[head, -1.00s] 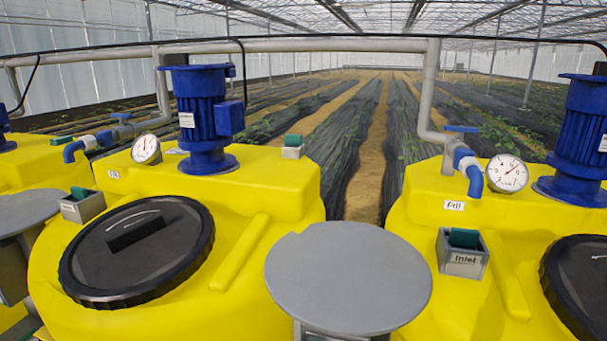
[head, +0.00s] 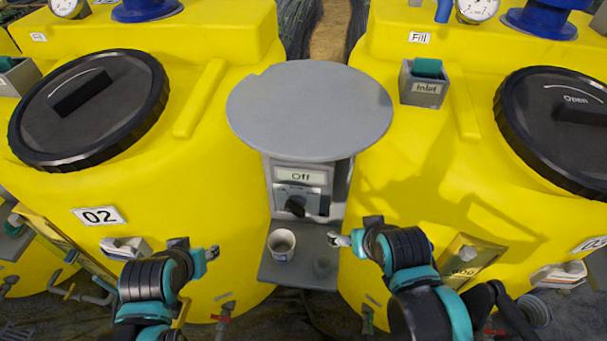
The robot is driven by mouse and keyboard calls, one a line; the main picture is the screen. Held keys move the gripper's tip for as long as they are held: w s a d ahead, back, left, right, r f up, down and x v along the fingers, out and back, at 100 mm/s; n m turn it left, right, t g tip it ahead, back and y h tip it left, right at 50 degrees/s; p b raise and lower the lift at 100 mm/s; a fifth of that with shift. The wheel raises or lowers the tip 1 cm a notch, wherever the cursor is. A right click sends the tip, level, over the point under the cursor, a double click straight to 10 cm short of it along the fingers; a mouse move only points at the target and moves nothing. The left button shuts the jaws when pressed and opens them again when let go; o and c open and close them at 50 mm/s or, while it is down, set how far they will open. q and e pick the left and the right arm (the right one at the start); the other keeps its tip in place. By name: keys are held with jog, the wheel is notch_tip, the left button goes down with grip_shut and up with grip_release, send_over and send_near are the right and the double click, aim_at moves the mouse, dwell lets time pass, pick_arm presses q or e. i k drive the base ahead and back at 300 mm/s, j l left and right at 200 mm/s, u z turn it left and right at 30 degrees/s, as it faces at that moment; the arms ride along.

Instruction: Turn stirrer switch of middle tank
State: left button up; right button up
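A grey control box (head: 284,191) stands between two yellow tanks, under a round grey top. Its small display reads "Off", and a black rotary switch (head: 296,206) sits below it on the front. The tank on the left (head: 200,200) carries an "02" label (head: 99,216). My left gripper (head: 212,253) is in front of this tank, left of and below the switch, apart from it. My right gripper (head: 340,239) is to the right of and below the switch, over the shelf edge, not touching the switch. Both look empty; their finger openings are too small to make out.
A round grey top (head: 310,110) overhangs the box. Black lids (head: 90,135), an "Inlet" box (head: 422,92) and the right-hand yellow tank (head: 420,180) surround the space.

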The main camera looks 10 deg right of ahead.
aim_at(295, 204)
jog(key=k+l, duration=0.7)
jog(key=l, duration=0.35)
jog(key=k+l+u, duration=0.15)
jog(key=l, duration=0.3)
jog(key=i, duration=0.05)
